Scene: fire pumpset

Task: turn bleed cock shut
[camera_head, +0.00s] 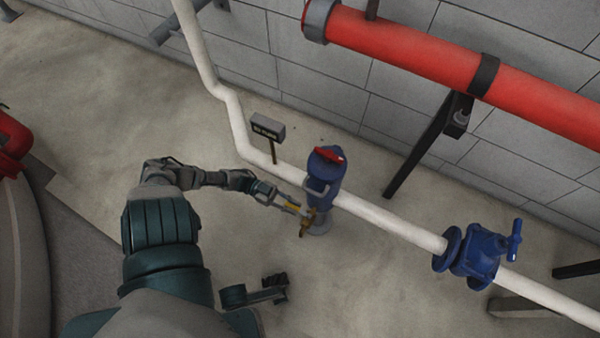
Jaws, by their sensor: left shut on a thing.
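The bleed cock appears as a small brass-yellow piece (307,226) low on the front of a blue upright fitting (325,180) on the white pipe. My left gripper (303,211) reaches in from the left and is shut on the bleed cock. The fingers and the cock overlap in the picture, so the exact grip and the handle's angle are hard to tell. My right gripper cannot be made out.
A white pipe (375,217) runs past the fitting to a blue valve (475,254) at the right. A small black sign (267,128) stands behind the pipe. A thick red pipe (420,58) runs along the block wall. Open concrete floor lies in front.

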